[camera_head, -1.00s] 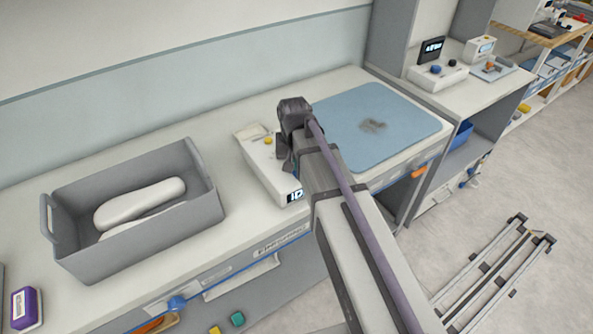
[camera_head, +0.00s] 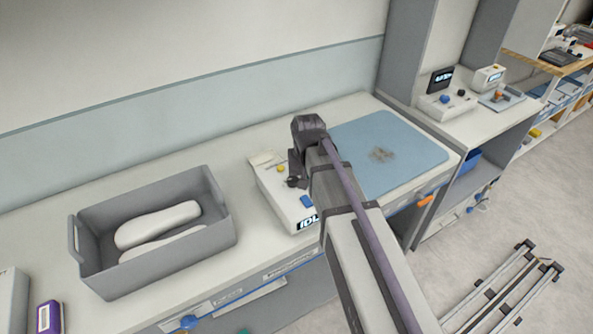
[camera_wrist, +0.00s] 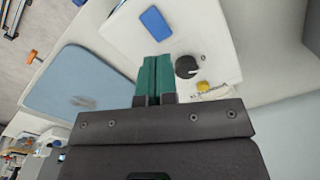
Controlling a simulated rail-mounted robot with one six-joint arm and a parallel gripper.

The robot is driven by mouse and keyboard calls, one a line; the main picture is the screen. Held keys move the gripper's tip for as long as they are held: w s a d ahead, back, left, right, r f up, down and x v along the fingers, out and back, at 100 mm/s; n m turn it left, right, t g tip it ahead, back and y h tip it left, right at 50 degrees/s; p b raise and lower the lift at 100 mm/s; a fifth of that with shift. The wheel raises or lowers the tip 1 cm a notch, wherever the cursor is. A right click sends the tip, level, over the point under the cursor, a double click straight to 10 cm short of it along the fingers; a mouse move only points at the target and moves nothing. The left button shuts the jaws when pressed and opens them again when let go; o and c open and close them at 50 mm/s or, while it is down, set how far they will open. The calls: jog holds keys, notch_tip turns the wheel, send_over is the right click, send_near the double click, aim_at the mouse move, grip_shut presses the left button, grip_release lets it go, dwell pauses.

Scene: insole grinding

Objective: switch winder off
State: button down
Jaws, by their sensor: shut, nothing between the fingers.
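The winder is a white box (camera_head: 268,190) on the bench in the head view, with a lit display (camera_head: 307,222) whose visible letters read "IDL"; my arm hides its right side. On its top are a blue button (camera_head: 307,201), a black knob (camera_wrist: 187,67) and a yellow button (camera_head: 281,168). In the wrist view the blue button (camera_wrist: 155,23) lies beyond my fingertips, and the yellow button (camera_wrist: 203,87) is to their right. My gripper (camera_wrist: 154,60) is shut and empty, with its green fingers over the white top beside the black knob. Contact cannot be told.
A grey bin (camera_head: 165,265) holding white insoles stands left of the winder. A blue mat (camera_head: 405,150) with a dark smudge lies to the right. Another bench with devices (camera_head: 447,103) is farther right. Bare bench top lies between bin and winder.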

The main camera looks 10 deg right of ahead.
jog(key=s+n, duration=0.1)
jog(key=s, duration=1.2)
jog(key=shift+n, duration=0.3)
jog(key=shift+s+r, duration=0.1)
jog(key=shift+r, duration=0.05)
jog(key=w+r+n+p, duration=0.3)
jog(key=w+n, duration=0.3)
jog(key=n, duration=0.4)
jog(key=w+d+r+n+t+p, duration=0.1)
jog(key=w+r+n+p, duration=0.3)
jog(key=n, duration=0.7)
jog(key=shift+w+n, duration=0.3)
jog(key=shift+w, duration=0.8)
jog(key=shift+d, duration=0.1)
